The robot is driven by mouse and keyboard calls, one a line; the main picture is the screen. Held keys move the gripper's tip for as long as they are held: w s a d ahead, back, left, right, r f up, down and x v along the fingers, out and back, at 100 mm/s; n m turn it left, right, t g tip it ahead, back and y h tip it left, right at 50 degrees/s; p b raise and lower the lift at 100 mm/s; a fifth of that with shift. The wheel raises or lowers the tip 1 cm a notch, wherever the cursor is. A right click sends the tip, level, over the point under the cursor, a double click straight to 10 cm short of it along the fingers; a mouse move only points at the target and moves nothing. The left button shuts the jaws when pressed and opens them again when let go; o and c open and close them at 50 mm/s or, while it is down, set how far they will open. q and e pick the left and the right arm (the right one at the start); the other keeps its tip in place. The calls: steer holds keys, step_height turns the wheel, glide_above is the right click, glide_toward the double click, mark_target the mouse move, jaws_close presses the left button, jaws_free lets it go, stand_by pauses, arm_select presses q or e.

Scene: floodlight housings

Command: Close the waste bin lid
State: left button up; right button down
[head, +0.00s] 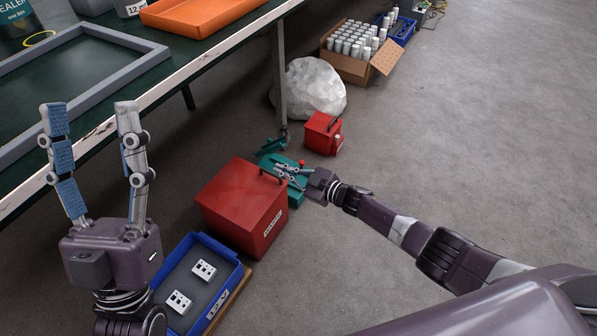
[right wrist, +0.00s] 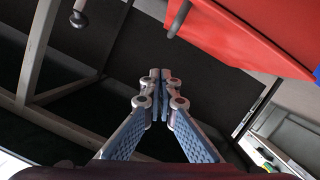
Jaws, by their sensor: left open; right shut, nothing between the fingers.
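The waste bin (head: 235,205) is a large red box on the floor in the head view, with a white label on its side. Its red lid (head: 238,182) lies over the top and looks down; I cannot tell whether a small gap remains. A dark handle sits at the lid's right edge. My right gripper (head: 279,171) is shut and empty, close beside that handle; contact cannot be told. In the right wrist view its fingers (right wrist: 160,75) are together, below a red panel (right wrist: 240,35) with a grey bar. My left gripper (head: 90,105) is open and empty at the left.
A blue tray (head: 233,285) with white blocks stands in front of the bin. A teal object (head: 296,195) lies under my right gripper. A smaller red box (head: 322,135), a white lump (head: 312,88) and a carton (head: 345,68) stand behind. The workbench edge (head: 190,75) runs at left. Floor at right is clear.

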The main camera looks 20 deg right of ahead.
arm_select(q)
steer(key=w+f+g+y+p, duration=0.2)
steer(key=w+f+g, duration=0.5)
steer(key=f, duration=0.4)
steer(key=shift+w+d+f+y, duration=0.3)
steer(key=shift+w+d+y, duration=0.15)
steer(key=shift+w, duration=0.4)
arm_select(e)
steer(key=v, duration=0.6)
steer(key=shift+w+d+r, duration=0.1)
steer(key=shift+w, duration=0.05)
